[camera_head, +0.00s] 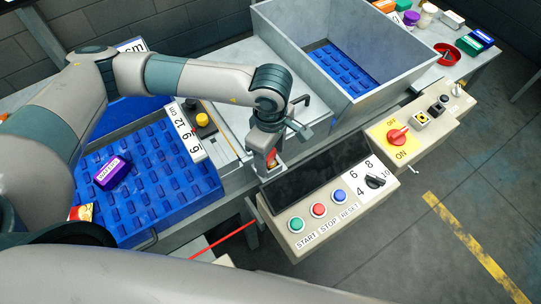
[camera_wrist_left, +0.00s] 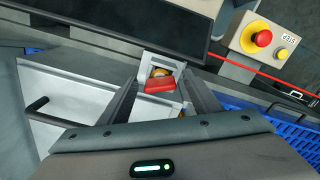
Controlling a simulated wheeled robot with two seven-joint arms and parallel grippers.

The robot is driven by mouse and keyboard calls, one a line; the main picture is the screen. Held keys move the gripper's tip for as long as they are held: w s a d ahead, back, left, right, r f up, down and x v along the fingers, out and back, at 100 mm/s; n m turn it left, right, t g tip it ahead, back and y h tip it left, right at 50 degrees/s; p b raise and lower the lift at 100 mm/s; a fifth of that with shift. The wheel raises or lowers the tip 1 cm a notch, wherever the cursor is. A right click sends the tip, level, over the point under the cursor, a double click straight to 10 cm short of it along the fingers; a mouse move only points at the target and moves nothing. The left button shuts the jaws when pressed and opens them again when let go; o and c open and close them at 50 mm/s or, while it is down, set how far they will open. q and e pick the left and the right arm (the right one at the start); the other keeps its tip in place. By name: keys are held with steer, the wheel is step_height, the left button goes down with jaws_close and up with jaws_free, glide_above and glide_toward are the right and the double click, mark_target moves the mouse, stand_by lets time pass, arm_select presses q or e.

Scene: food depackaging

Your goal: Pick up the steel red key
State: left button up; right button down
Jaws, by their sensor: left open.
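The red key (camera_head: 271,157) sits on a small metal bracket beside the control panel. In the left wrist view the red key (camera_wrist_left: 159,84) lies between my two fingers, in front of a brass-coloured round part. My left gripper (camera_head: 268,163) points down over the bracket. It is open, with its fingers on either side of the key in the left wrist view (camera_wrist_left: 162,80). A gap shows between the key and each finger there. In the head view the gripper partly hides the key. My right gripper is not in view.
The control panel (camera_head: 296,240) with a dark screen and coloured buttons stands right next to the bracket. A blue tray (camera_head: 190,207) holding a purple package (camera_head: 112,173) is at left. A grey hopper (camera_head: 380,92) stands behind. A red rod (camera_head: 222,240) runs low in front.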

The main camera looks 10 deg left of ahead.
arm_select(q)
steer(key=c, duration=1.1)
steer(key=shift+c, duration=0.2)
steer(key=shift+w+r, duration=0.1)
steer(key=shift+r, duration=0.35)
step_height(320, 180, up, 3)
steer(key=shift+r, duration=0.2)
steer(key=s+d+r, duration=0.1)
steer(key=d+r, duration=0.2)
steer(key=d, duration=0.2)
steer(key=s+d+r+b, duration=0.1)
steer(key=d+r, duration=0.2)
steer(key=d, duration=0.3)
steer(key=shift+d+r, duration=0.3)
steer(key=shift+r, duration=0.05)
steer(key=shift+s, duration=0.1)
